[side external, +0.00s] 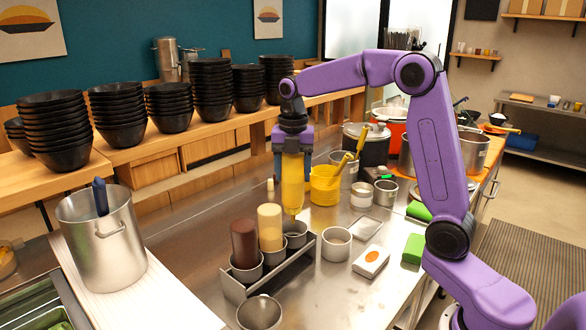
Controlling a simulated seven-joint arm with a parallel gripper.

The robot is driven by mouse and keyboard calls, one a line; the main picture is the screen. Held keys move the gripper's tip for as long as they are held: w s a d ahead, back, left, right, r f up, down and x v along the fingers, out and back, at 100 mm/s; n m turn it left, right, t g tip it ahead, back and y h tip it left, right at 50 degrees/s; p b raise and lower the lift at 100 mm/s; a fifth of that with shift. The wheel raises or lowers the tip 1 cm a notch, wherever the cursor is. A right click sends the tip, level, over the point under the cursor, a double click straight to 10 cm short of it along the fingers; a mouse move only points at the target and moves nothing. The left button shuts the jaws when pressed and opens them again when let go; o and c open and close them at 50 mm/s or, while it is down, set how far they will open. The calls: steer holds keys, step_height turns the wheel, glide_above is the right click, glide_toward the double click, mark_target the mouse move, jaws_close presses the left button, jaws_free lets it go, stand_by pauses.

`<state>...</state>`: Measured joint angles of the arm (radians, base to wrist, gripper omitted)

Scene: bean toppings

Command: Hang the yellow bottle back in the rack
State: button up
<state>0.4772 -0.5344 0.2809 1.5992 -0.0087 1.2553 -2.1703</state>
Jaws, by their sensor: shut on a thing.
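The yellow bottle (293,184) hangs tip down from my gripper (292,150), which is shut on its upper part. Its nozzle points at the rear cup of the metal rack (306,258). A dark red-brown bottle (245,244) and a pale tan bottle (270,227) stand in the other rack cups.
A yellow container (325,186) with yellow handles stands close behind the yellow bottle. An empty metal cup (337,244) is right of the rack, another (260,313) in front. A large pot (103,230) stands left. Black bowls (60,130) line the shelf.

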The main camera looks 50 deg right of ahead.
mark_target(293, 208)
steer(key=shift+f, duration=0.2)
steer(key=shift+f, duration=1.75)
steer(key=shift+f, duration=0.15)
steer(key=shift+f, duration=1.95)
steer(key=shift+f, duration=0.2)
steer(key=shift+f, duration=1.2)
